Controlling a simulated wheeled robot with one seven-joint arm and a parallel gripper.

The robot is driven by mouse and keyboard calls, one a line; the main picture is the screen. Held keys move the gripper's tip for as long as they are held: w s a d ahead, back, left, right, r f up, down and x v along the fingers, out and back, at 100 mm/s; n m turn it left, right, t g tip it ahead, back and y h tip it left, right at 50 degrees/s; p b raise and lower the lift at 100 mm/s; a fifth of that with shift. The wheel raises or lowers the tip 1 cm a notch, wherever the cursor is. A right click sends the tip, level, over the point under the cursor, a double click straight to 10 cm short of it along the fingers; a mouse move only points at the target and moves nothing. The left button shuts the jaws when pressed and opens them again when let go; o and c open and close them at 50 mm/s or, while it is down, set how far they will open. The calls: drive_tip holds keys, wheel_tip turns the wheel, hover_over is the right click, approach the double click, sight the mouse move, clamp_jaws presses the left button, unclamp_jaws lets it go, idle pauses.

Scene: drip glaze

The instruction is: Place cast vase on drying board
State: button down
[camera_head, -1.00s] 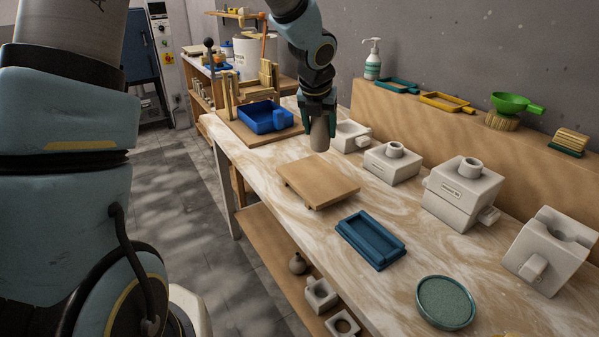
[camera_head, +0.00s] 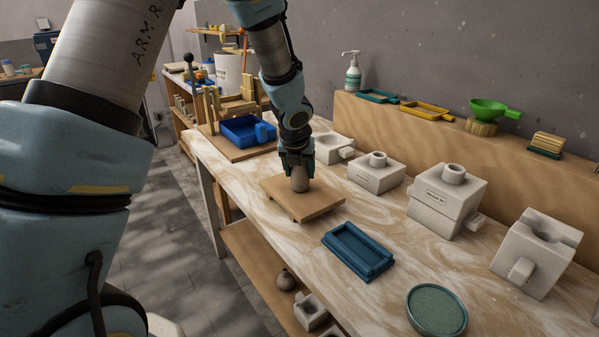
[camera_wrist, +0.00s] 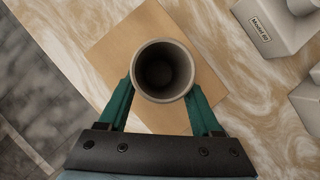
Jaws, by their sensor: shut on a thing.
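The cast vase (camera_head: 300,180) is a small grey-beige vessel, held upright in my gripper (camera_head: 298,165). In the wrist view my gripper's green fingers (camera_wrist: 162,105) are shut on both sides of the vase, and its round open mouth (camera_wrist: 162,72) faces the camera. The drying board (camera_head: 304,203) is a square wooden board raised on feet on the table. The vase is over the board's far part; I cannot tell whether its base touches the surface. The board also shows beneath the vase in the wrist view (camera_wrist: 125,50).
A blue tray (camera_head: 357,250) and a green round dish (camera_head: 437,310) lie nearer on the marbled table (camera_head: 400,265). White plaster moulds (camera_head: 376,172) stand along the right. A bright blue tub (camera_head: 245,131) stands on a wooden base behind the board.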

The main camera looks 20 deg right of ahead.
drive_tip(key=shift+f, duration=0.1)
drive_tip(key=shift+c, duration=0.4)
unclamp_jaws()
